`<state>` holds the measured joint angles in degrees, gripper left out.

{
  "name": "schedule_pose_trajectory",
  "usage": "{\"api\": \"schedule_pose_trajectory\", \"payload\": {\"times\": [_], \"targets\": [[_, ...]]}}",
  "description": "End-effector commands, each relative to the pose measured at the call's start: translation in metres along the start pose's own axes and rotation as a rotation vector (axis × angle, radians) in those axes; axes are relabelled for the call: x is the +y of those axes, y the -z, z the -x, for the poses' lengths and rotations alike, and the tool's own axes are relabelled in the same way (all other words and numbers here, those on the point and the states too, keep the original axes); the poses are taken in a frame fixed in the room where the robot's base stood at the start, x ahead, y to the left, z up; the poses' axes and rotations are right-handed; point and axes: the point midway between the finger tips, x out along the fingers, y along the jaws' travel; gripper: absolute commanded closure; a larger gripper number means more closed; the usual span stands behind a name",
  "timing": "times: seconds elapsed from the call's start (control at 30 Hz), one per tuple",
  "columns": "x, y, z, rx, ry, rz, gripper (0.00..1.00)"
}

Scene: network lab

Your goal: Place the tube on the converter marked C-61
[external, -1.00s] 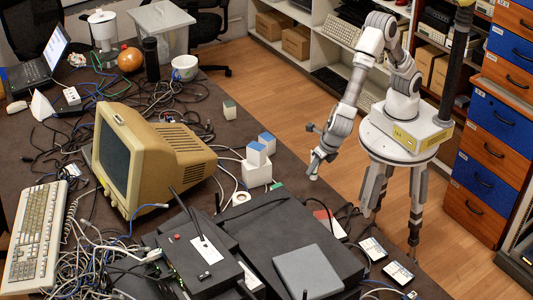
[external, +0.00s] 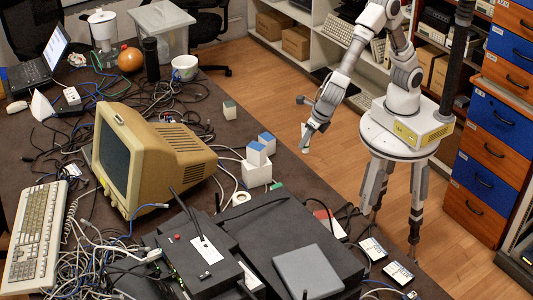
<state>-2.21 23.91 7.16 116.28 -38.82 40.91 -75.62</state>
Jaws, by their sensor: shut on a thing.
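My gripper (external: 310,133) hangs in the air beyond the right edge of the dark table, with floor behind it in the picture. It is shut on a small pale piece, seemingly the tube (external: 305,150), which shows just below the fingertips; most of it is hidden. Two small flat units with white labels, a left one (external: 373,248) and a right one (external: 398,272), lie near the table's right edge and may be converters. Their markings are too small to read, so I cannot tell which is C-61. The gripper is well apart from both.
A white box with blue-topped cubes (external: 257,172) stands near the table edge closest to my gripper. Large black equipment (external: 285,235) and a beige monitor (external: 150,160) fill the table's front and middle. Loose cables run around them. A small greenish cube (external: 229,110) stands farther back.

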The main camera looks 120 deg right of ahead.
Motion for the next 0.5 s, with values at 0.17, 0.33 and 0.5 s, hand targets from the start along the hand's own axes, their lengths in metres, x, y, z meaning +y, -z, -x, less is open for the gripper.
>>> {"api": "schedule_pose_trajectory", "payload": {"times": [0.17,0.33,0.5], "targets": [[0.084,0.042,0.025,0.008,-0.110,0.284,1.00],[0.155,0.096,0.055,0.009,-0.221,0.559,1.00],[0.209,0.154,0.087,0.005,-0.326,0.804,1.00]]}}
